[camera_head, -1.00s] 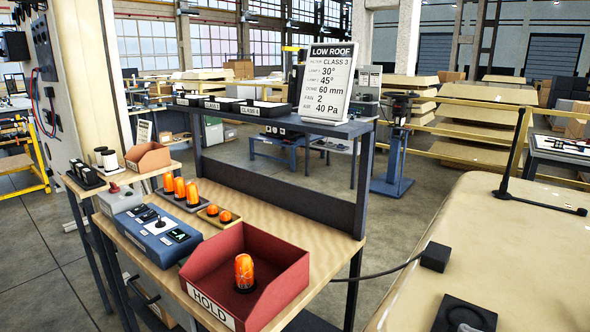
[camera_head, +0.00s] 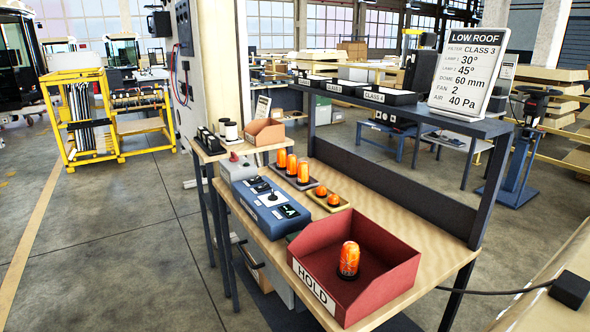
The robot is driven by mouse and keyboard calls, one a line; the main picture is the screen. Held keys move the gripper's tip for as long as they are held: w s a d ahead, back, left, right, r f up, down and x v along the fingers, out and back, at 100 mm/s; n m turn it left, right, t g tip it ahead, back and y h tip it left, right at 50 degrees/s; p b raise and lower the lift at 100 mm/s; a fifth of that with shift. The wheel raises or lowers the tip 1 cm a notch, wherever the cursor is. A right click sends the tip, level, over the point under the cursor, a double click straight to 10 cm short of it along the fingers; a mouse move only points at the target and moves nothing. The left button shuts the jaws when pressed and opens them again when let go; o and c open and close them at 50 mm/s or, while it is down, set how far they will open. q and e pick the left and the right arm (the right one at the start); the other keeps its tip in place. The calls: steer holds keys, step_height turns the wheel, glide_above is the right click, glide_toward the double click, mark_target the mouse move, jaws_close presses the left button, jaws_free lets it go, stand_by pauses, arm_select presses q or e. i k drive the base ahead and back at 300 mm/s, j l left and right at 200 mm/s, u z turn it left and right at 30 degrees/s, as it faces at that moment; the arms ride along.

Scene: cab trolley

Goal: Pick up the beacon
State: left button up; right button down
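Several orange beacons are in view on the wooden workbench (camera_head: 395,219). One beacon (camera_head: 349,260) stands upright inside the red HOLD bin (camera_head: 392,285) at the bench's near right end. A group of tall orange beacons (camera_head: 292,166) stands on a dark tray further back, left of the middle. Two small orange domes (camera_head: 327,196) sit on a yellowish tray between that group and the bin. The frames do not show which beacon the task means. Neither of my grippers is in view.
A blue control box (camera_head: 270,206) with a joystick lies along the bench's left edge. A raised shelf (camera_head: 410,113) carries black trays and the LOW ROOF sign (camera_head: 469,71). A side stand (camera_head: 237,146) holds dark cylinders and an open brown box (camera_head: 264,133). Open floor lies to the left.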

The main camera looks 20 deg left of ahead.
mark_target(281, 154)
steer(key=i+j+z, duration=0.1)
steer(key=i+j, duration=0.15)
steer(key=j, duration=0.45)
steer(key=i+j+z, duration=0.15)
steer(key=j, duration=0.55)
steer(key=i+j+z, duration=0.1)
steer(key=i+j, duration=0.15)
steer(key=j, duration=0.5)
steer(key=i+j+z, duration=0.15)
steer(key=j, duration=0.55)
steer(key=i+j+z, duration=0.1)
steer(key=j, duration=0.65)
steer(key=i+j+z, duration=0.15)
steer(key=j, duration=0.65)
steer(key=k, duration=0.05)
